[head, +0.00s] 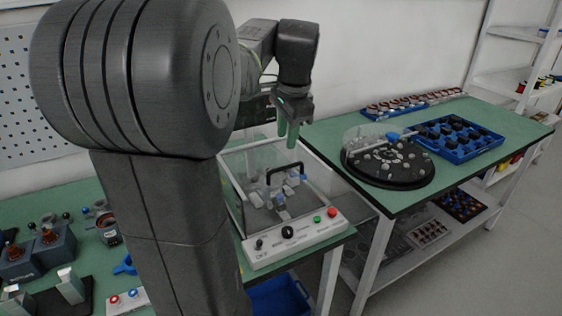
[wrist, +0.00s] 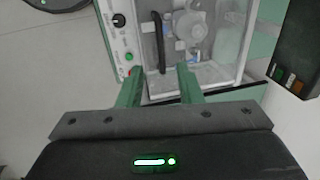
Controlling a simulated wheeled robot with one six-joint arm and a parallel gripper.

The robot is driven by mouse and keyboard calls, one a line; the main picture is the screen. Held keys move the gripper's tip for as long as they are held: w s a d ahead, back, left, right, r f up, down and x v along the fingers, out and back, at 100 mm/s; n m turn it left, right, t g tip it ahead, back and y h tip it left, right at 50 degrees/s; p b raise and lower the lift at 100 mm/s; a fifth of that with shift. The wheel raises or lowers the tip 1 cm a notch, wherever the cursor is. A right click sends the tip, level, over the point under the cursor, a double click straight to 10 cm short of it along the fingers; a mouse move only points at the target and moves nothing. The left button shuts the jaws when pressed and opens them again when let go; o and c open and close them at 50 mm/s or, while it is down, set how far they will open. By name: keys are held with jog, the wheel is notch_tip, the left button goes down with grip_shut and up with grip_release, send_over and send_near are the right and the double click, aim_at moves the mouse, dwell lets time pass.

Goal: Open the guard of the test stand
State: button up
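The test stand (head: 296,239) is a light box with a control panel of black knobs and green and red buttons. Its clear guard (head: 240,190) looks shut over grey parts inside. The guard's black handle (head: 284,170) shows on its near upper side, and also as a dark bar in the wrist view (wrist: 159,42). My gripper (head: 288,143) is above the guard, past the handle towards the wall, pointing down. In the wrist view my gripper (wrist: 158,84) has its two green fingers apart with nothing between them. The fingers do not touch the handle.
A green table (head: 330,133) on the right holds a round black turntable (head: 400,180) and a blue tray (head: 462,153). A blue bin (head: 282,298) is below the stand. A green bench (head: 60,190) with tools is at left. My arm hides part of the middle.

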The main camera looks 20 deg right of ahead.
aim_at(283, 169)
jog(key=f, duration=0.3)
jog(key=w+f, duration=0.1)
jog(key=f, duration=0.5)
jog(key=shift+w+a, duration=0.1)
jog(key=shift+w, duration=0.3)
grip_shut()
